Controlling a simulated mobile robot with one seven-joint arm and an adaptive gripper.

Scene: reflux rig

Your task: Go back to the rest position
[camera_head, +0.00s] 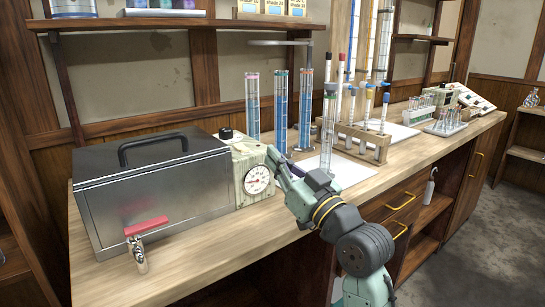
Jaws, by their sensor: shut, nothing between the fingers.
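My gripper (274,161) is at the end of my green and dark grey arm, which comes up from the lower right over the bench front. Its fingers are shut with nothing seen between them. They are just right of a cream box with a round dial gauge (257,180) and below the tall blue-filled cylinders. I cannot tell whether they touch the box. My wrist and forearm hide part of the bench edge.
A metal bath with a lid handle (150,185) and red-handled tap (146,226) stands at the left. Tall cylinders (281,112) stand behind my gripper. A wooden rack (350,140) holds tubes to the right. The wooden bench (215,235) is clear along its front left.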

